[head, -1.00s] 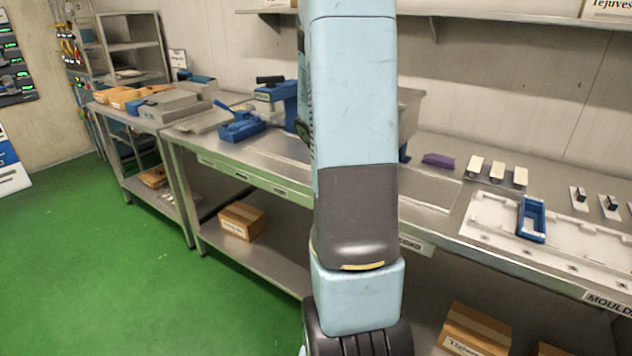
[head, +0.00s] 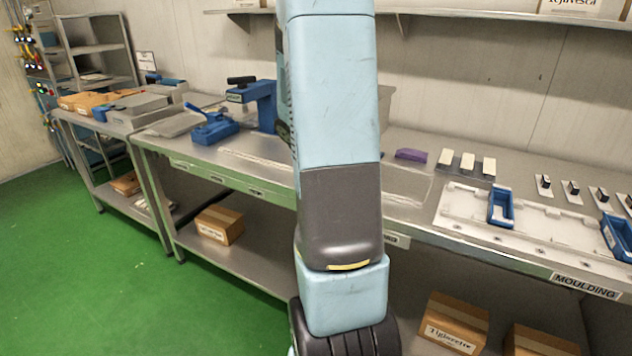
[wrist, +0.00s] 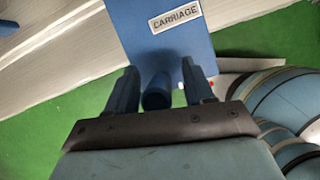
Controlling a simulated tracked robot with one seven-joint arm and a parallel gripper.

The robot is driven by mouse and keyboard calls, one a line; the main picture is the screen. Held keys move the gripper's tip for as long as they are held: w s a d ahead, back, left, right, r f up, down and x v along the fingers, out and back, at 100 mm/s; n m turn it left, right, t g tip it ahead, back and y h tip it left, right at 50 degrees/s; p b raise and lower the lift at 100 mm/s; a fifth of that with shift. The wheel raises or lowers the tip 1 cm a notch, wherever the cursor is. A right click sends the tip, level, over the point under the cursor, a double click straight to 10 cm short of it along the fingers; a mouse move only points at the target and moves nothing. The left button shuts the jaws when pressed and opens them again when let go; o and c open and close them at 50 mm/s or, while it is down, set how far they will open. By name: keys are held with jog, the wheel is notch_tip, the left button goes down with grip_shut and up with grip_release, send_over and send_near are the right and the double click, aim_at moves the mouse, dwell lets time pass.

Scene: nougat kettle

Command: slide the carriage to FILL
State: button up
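In the wrist view a blue plate labelled CARRIAGE (wrist: 166,38) fills the top middle. A round blue post (wrist: 157,92) stands out below the label. My gripper (wrist: 164,84) has one finger on each side of this post. The fingers are apart, with a clear gap between the post and the right finger; on the left I cannot tell whether they touch. In the head view my arm hides the middle of the bench, and neither my gripper nor the CARRIAGE label can be made out. No FILL mark is readable.
A steel bench (head: 260,175) runs along the wall. It bears a blue clamp-like machine (head: 266,103), a purple block (head: 411,155) and a white moulding tray (head: 452,220) with a blue mould (head: 501,207). Boxes (head: 220,224) lie on the lower shelf. Green floor (head: 110,290) is clear at left.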

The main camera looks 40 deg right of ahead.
jog(key=shift+a+r, duration=0.1)
jog(key=shift+r, duration=0.05)
jog(key=w+v, duration=0.1)
jog(key=v, duration=1.2)
jog(key=shift+s+r, duration=0.2)
jog(key=shift+s, duration=0.2)
jog(key=s+a+r+m+t+y, duration=0.1)
jog(key=s+a+r+m, duration=0.1)
jog(key=s+a+m, duration=0.3)
jog(key=s+a+r+m+t+y, duration=0.2)
jog(key=s+a+m, duration=0.3)
jog(key=a+m, duration=0.3)
jog(key=s+a+r+m+t+y, duration=0.1)
jog(key=s+a+r+m, duration=0.3)
jog(key=a, duration=0.7)
jog(key=s+m, duration=0.1)
jog(key=m, duration=0.1)
jog(key=shift+s+a+r+m+t+y, duration=0.25)
jog(key=shift+s+a+m+t+y, duration=0.05)
jog(key=shift+s+a+m+t, duration=0.1)
